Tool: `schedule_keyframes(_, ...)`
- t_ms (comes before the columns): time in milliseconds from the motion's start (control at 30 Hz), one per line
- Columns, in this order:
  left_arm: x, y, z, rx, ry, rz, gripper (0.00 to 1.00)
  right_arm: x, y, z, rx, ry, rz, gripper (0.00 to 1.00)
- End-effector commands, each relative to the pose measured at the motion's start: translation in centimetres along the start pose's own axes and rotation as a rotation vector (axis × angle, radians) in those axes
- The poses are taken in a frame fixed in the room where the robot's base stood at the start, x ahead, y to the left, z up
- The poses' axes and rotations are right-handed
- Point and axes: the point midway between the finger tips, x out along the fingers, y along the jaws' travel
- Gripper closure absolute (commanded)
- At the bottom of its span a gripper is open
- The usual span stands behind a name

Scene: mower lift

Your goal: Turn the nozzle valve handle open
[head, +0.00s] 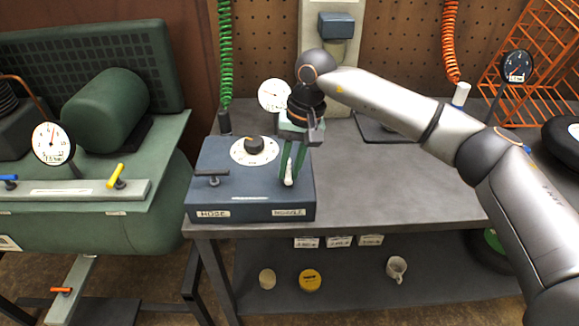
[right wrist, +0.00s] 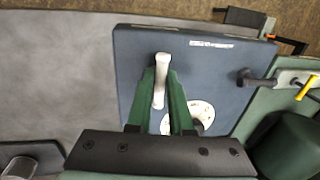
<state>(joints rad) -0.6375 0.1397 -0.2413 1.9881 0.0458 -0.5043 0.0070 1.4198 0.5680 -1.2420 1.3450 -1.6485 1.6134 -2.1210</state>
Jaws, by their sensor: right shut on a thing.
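The dark blue control box (head: 240,187) sits at the left end of the grey workbench, with labels reading HOSE and NOZZLE on its front. The pale nozzle valve handle (head: 289,182) is on its right side, above the NOZZLE label. My right gripper (head: 292,168) reaches down from above with its green fingers shut on this handle. In the right wrist view the pale handle (right wrist: 159,85) lies between the two fingertips (right wrist: 163,80), pointing roughly along the fingers. The fingers hide part of it in the head view. My left gripper is not in view.
The box also bears a dark hose handle (head: 212,177) and a black knob on a white dial (head: 254,151). A white gauge (head: 272,95) stands behind. A green compressor (head: 105,110) with a yellow lever (head: 116,175) is at left. The bench's middle (head: 400,185) is clear.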

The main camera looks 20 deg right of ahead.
Motion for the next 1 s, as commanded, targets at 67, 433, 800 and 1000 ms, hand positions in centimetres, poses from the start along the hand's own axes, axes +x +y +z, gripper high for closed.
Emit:
schedule_keyframes(67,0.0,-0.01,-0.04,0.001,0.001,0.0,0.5,-0.02,0.02,0.03,-0.006,-0.002,0.001,1.0)
schedule_keyframes(433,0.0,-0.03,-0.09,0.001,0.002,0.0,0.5,-0.02,0.02,0.02,-0.008,-0.002,0.001,0.78)
schedule_keyframes(800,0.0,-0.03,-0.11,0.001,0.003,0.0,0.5,-0.01,0.02,-0.01,-0.006,-0.001,0.001,0.52)
schedule_keyframes(1000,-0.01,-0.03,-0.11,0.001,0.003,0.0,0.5,-0.64,-0.01,-0.06,-0.005,0.001,-0.001,0.52)
